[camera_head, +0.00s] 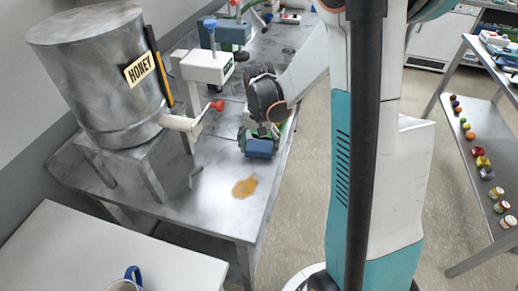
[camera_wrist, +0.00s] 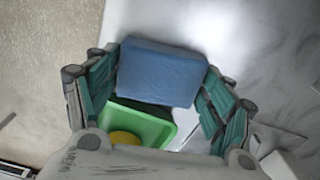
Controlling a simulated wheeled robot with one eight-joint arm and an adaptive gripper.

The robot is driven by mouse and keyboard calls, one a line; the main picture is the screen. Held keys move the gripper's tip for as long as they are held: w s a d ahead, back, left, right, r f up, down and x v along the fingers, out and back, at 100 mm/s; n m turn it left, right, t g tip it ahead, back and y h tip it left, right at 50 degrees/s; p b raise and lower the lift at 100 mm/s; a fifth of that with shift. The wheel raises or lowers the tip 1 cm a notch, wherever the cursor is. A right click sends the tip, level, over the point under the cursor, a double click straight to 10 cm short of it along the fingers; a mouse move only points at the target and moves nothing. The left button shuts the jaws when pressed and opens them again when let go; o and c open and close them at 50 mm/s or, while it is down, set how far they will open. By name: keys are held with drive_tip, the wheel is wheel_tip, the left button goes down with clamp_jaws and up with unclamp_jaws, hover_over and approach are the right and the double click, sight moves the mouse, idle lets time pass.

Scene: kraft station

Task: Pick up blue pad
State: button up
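The blue pad (camera_wrist: 162,72) is a flat block with rounded corners. In the wrist view it lies between the two fingers of my gripper (camera_wrist: 163,60), which meet its left and right edges with no clear gap. My gripper looks shut on it. In the head view the pad (camera_head: 259,148) shows at the lower end of my gripper (camera_head: 258,138), over the metal table. The fingers are partly hidden there, and I cannot tell whether the pad touches the table.
A green container (camera_wrist: 142,122) with something yellow in it sits beside the pad. A honey drum (camera_head: 95,85) on a stand (camera_head: 135,158) is at left. A dispenser (camera_head: 207,68) stands behind. A brown spill (camera_head: 245,187) lies on the table. Shelves (camera_head: 490,150) are at right.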

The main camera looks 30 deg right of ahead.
sight(259, 146)
drive_tip(key=shift+c, duration=0.3)
wheel_tip(259, 146, up, 20)
drive_tip(key=p, duration=0.6)
